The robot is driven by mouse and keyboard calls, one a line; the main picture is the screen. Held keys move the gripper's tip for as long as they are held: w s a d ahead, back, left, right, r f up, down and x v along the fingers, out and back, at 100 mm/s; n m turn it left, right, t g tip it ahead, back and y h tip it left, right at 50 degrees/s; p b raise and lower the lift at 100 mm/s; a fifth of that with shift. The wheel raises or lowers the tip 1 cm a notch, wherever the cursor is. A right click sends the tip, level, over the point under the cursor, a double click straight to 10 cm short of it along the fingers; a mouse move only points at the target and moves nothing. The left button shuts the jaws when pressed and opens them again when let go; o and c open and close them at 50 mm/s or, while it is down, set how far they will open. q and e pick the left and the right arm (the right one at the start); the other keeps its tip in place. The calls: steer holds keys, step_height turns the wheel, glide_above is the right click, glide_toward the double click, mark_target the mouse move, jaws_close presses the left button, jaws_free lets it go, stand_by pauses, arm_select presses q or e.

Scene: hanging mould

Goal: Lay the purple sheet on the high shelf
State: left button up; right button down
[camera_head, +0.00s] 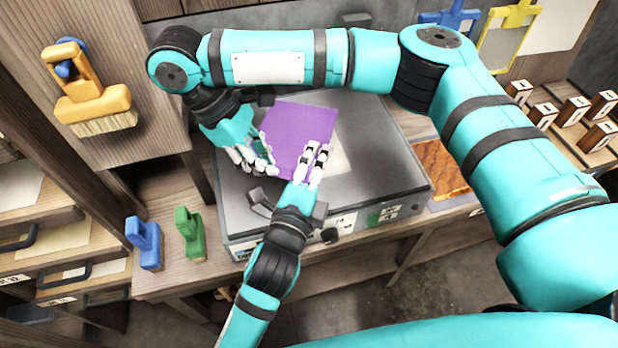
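The purple sheet (300,130) is a flat square over the grey box-like machine (375,170) in the middle of the head view. I cannot tell whether it rests on the machine or is raised above it. My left gripper (316,150) comes up from below, its fingers over the sheet's lower right edge. My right gripper (256,168) reaches in from above, its fingers at the sheet's left edge. The finger gaps are too unclear to tell open from shut. A raised wooden surface (155,120) stands at the upper left; I cannot tell whether it is the high shelf.
An orange brush (93,95) is on the raised wooden surface. A blue brush (145,243) and a green brush (190,235) stand on the bench left of the machine. Several wooden blocks (573,110) stand at the right. Drawers (65,245) are at the lower left.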

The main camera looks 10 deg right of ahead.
arm_select(q)
steer(key=shift+w+d, duration=0.35)
steer(key=shift+w, duration=0.2)
jaws_close()
arm_select(e)
steer(key=c, duration=1.4)
jaws_free()
steer(key=shift+r, duration=0.1)
